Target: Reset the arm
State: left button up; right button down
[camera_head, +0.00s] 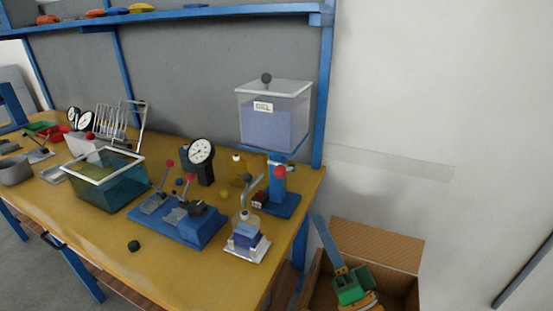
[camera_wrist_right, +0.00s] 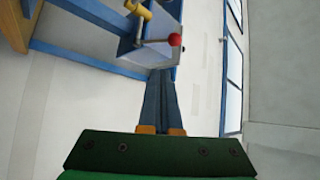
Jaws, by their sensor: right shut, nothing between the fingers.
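My right gripper (camera_head: 319,222) shows at the lower right of the head view, with a green body, orange finger bases and blue fingers pointing up. It is in front of an open cardboard box, beyond the right end of the workbench. In the right wrist view the blue fingers (camera_wrist_right: 161,75) lie together with nothing between them. The gripper touches no object that I can see. My left gripper is in neither view.
The yellow workbench (camera_head: 105,258) holds a blue lever fixture (camera_head: 196,232), a teal bin (camera_head: 108,190), a dial gauge (camera_head: 201,152) and a GEL tank (camera_head: 272,120) on a blue stand. The cardboard box (camera_head: 378,243) surrounds the gripper's background. The white wall side is clear.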

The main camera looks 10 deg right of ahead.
jog(key=s+a+f+n+g+h, duration=0.1)
jog(key=s+a+f+n+g, duration=0.2)
jog(key=f+g, duration=0.45)
jog(key=s+a+f+n+g, duration=0.25)
jog(key=f+n+g, duration=0.3)
jog(key=f, duration=0.55)
jog(key=s+d+f+n+g+h, duration=0.1)
jog(key=s+d+f+g+h, duration=0.2)
jog(key=s, duration=0.4)
jog(key=s+d+f+n+g+h, duration=0.1)
jog(key=s+d+f+g, duration=0.25)
jog(key=s+f, duration=0.2)
jog(key=s+f+g+p, duration=0.2)
jog(key=s+f+p, duration=0.25)
jog(key=f, duration=0.95)
jog(key=s+d+f+p, duration=0.2)
jog(key=s+f, duration=0.3)
jog(key=s, duration=0.6)
jog(key=shift+d+f+n+h, duration=0.25)
jog(key=shift+f+n+h, duration=0.05)
jog(key=shift+n+h, duration=0.1)
jog(key=shift+s+g, duration=0.1)
jog(key=shift+g, duration=0.15)
